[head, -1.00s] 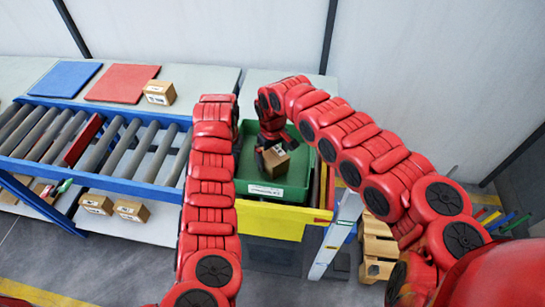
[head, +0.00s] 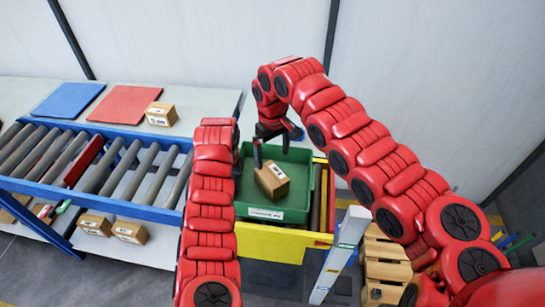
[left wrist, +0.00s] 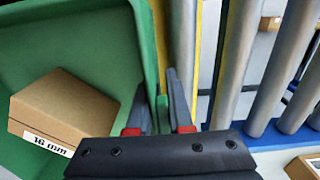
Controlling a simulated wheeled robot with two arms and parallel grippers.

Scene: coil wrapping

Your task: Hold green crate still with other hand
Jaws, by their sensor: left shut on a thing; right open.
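The green crate (head: 245,197) sits at the end of the roller conveyor, on a yellow-fronted support. A small cardboard box (head: 272,181) lies inside it, tilted in the head view. The left wrist view shows the box (left wrist: 62,112) with a "16 mm" label. My left gripper (left wrist: 168,112) is shut on the crate's green wall, one finger on each side of it; in the head view my left arm hides this grip. My right gripper (head: 272,150) is open above the crate, a little above and behind the box, apart from it.
The roller conveyor (head: 90,165) with blue rails runs left of the crate. A blue mat (head: 66,100), a red mat (head: 124,104) and a cardboard box (head: 161,114) lie on the table behind. Wooden pallets (head: 385,262) stand at lower right.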

